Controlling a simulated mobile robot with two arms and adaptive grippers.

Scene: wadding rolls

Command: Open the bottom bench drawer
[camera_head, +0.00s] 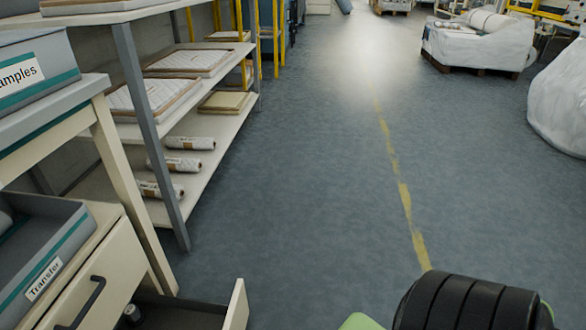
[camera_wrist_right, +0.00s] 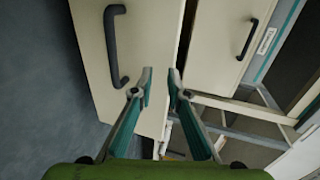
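The bench's bottom drawer (camera_head: 236,308) stands pulled out at the lower left of the head view. Its dark inside shows, with a small item (camera_head: 132,314) in it. In the right wrist view its cream front (camera_wrist_right: 152,35) carries a dark bar handle (camera_wrist_right: 112,45). My right gripper (camera_wrist_right: 161,74) is open, its fingertips apart with nothing visibly held between them. It is near the drawer front, beside the handle and not around it. My left gripper is in neither view.
An upper drawer (camera_head: 112,268) with a dark handle (camera_head: 88,302) looks shut. A grey Transfer bin (camera_head: 62,248) sits above it. A shelf rack (camera_head: 205,165) with wadding rolls stands behind. The floor (camera_head: 310,190) to the right is clear. A wrapped pallet load (camera_head: 470,48) stands farther off.

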